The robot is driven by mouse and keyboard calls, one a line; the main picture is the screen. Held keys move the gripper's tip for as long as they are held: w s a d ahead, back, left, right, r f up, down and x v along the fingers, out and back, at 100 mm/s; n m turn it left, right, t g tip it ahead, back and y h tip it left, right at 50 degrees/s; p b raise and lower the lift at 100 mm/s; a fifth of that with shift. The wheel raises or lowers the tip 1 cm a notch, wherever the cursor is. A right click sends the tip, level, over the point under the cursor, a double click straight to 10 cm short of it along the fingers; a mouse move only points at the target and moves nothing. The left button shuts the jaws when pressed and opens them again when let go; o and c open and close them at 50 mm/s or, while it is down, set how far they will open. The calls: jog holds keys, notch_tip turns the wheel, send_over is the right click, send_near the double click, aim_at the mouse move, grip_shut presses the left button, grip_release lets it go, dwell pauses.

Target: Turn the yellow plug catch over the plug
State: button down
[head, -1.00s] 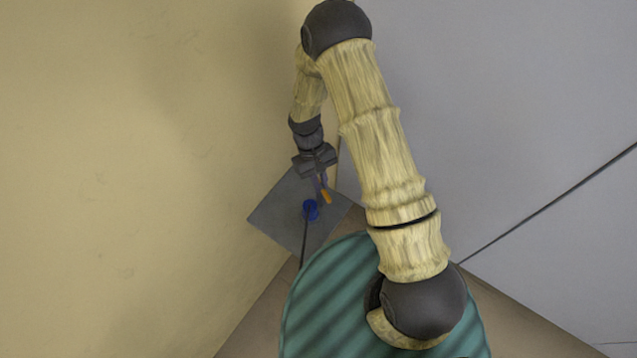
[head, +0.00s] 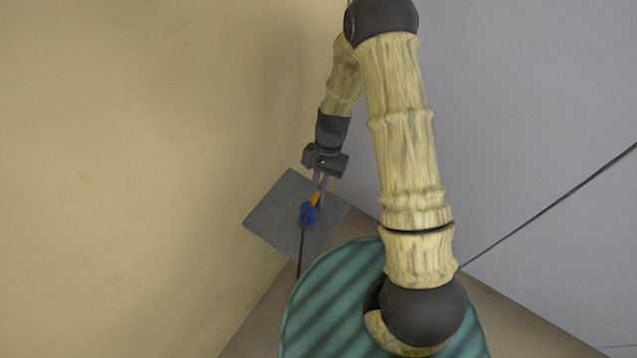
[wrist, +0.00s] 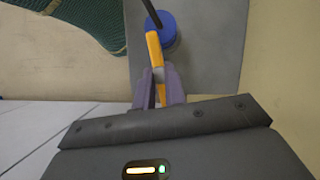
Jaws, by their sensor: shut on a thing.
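The yellow plug catch (wrist: 154,46) shows as an orange-yellow bar in the wrist view, and it also shows in the head view (head: 316,198). My gripper (wrist: 161,84) is shut on the catch, with a purple finger on either side. The far end of the catch lies at the blue plug (wrist: 167,28), overlapping its edge in the picture. The plug, with a dark cable (wrist: 151,10), also shows in the head view (head: 308,216). I cannot tell whether the catch touches the plug. Part of the catch is hidden between my fingers.
The plug sits on a grey plate (head: 270,215) close to the tan wall (head: 150,180). The dark cable runs down from the plug over the plate's edge. The plate around the plug is clear.

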jog(key=shift+m+t+y, duration=0.3)
jog(key=shift+m+y, duration=0.1)
jog(key=shift+m, duration=0.7)
jog(key=shift+r, duration=0.1)
jog(key=c, duration=1.5)
grip_release()
jog(key=shift+o, duration=0.2)
jog(key=b+v, duration=0.3)
jog(key=v, duration=1.4)
jog(key=shift+w+r, duration=0.1)
